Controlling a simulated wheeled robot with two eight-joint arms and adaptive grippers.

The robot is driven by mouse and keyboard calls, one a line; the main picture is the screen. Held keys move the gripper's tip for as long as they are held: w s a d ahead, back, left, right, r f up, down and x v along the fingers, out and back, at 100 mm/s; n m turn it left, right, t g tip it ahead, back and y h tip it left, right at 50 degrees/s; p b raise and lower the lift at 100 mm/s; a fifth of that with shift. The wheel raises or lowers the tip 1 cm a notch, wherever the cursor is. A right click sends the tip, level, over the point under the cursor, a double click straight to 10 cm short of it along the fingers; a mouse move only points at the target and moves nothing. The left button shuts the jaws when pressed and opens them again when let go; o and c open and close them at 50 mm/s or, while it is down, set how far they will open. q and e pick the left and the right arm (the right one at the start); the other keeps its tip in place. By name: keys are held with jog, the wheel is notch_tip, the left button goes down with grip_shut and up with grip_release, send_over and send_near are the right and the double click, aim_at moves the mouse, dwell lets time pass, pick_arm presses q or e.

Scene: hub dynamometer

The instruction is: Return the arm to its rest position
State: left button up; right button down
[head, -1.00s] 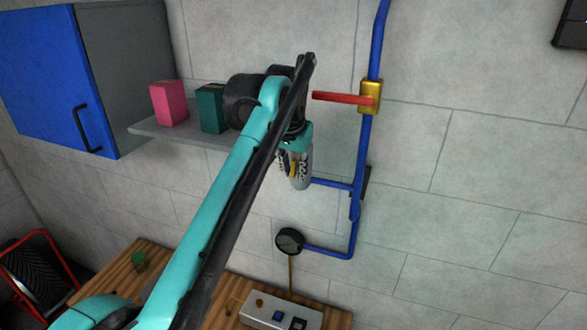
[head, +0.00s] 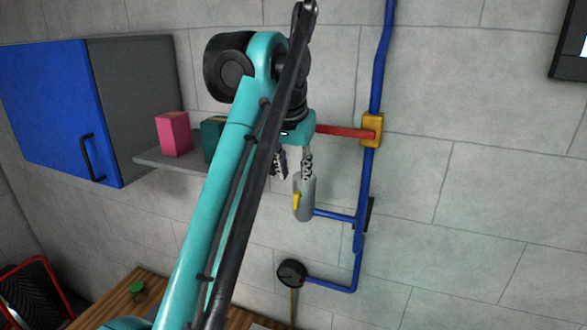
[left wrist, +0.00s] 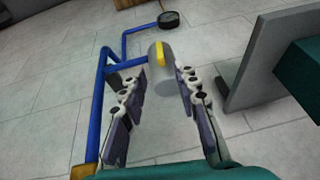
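My left arm comes in from the lower left of the head view and reaches up toward the wall. My left gripper (head: 292,176) points down with its fingers spread. It also shows in the left wrist view (left wrist: 161,80), open and empty. A grey cylinder with a yellow strip (head: 304,203) sits on a blue pipe branch, just below the fingertips. In the left wrist view the cylinder (left wrist: 162,75) lies ahead, between and beyond the fingers; I cannot tell whether it is fully clear of them. My right gripper is not in view.
A red lever (head: 343,131) on a yellow valve (head: 372,131) is close right of the gripper. Blue pipes (head: 364,185) run down to a black gauge (head: 291,272). A shelf (head: 170,160) with pink (head: 173,134) and green (head: 211,138) boxes and a blue cabinet (head: 55,115) are left.

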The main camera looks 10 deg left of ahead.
pick_arm(q)
jog(key=shift+s+r, duration=0.1)
jog(key=shift+r, duration=0.3)
jog(key=shift+s, duration=0.1)
jog(key=s+a+f+t+b, duration=0.1)
jog(key=s+f+b, duration=0.6)
jog(key=f+b, duration=0.7)
jog(key=s+a+f+n+b, duration=0.1)
jog(key=s+a+f+b, duration=0.2)
jog(key=f, duration=3.5)
jog(key=s+a+f+n+t+b, duration=0.1)
jog(key=s+f+b, duration=1)
jog(key=f+b, duration=1.4)
jog(key=shift+s+a+f+t, duration=0.3)
jog(key=shift+a+f, duration=0.55)
jog(key=shift+a, duration=0.05)
jog(key=shift+s, duration=0.1)
